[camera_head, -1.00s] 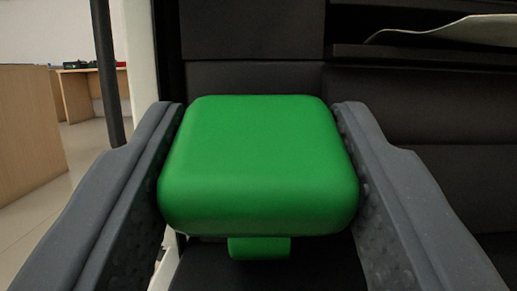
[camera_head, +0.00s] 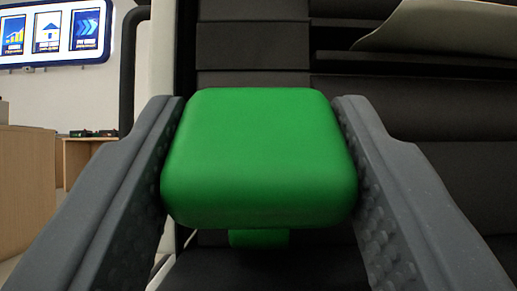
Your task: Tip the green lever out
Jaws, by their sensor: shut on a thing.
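The green lever (camera_head: 259,155) is a rounded, block-shaped handle in the middle of the head camera view. A smaller green part (camera_head: 259,238) shows just below it, in front of the dark machine. My gripper (camera_head: 259,130) is shut on the green lever, with one grey finger against its left side and one against its right side. The lever's underside and its joint to the machine are mostly hidden.
The dark panelled machine (camera_head: 420,190) fills the background at centre and right. A pale sheet (camera_head: 440,25) sticks out at upper right. A dark vertical pole (camera_head: 133,60), a lit sign (camera_head: 55,33) and wooden desks (camera_head: 28,175) stand at left.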

